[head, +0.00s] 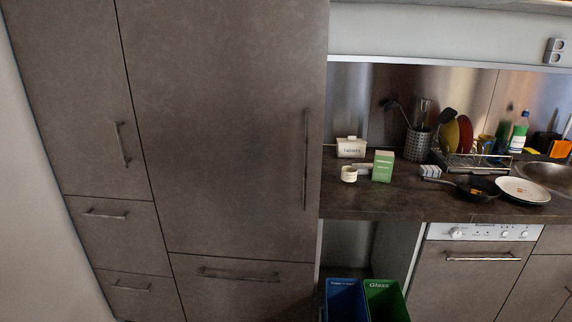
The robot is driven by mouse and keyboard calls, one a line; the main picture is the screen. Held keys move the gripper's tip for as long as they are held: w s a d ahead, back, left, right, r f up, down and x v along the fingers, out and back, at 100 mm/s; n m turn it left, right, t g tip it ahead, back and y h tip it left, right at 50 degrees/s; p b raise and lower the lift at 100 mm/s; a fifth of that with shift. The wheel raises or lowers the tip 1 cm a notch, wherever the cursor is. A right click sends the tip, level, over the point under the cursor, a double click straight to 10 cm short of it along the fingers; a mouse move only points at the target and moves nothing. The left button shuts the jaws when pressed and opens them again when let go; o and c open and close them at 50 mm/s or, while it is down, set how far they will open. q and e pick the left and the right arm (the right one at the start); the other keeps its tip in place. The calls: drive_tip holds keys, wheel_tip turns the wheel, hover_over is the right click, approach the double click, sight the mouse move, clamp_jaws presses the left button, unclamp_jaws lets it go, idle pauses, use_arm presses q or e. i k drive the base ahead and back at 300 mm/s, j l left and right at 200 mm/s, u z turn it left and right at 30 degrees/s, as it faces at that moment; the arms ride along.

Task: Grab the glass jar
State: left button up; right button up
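I cannot make out a clear glass jar in the head view. On the counter (400,205) stand a white lidded container (351,148) with dark lettering, a small pale cup or pot (349,174) and a green and white box (383,166). Whether any of these is the jar, I cannot tell. Neither of my grippers shows in the head view.
Tall brown cabinets (220,110) fill the left. A utensil holder (418,144), dish rack (470,160), dark pan (478,189), white plate (522,190) and sink (548,177) crowd the right counter. A blue bin (345,300) and green "Glass" bin (384,300) stand below.

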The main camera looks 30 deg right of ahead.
sight(349, 169)
drive_tip(key=i+j+z, duration=0.1)
drive_tip(key=i, duration=0.45)
drive_tip(key=i+j+z, duration=0.1)
drive_tip(key=i, duration=0.4)
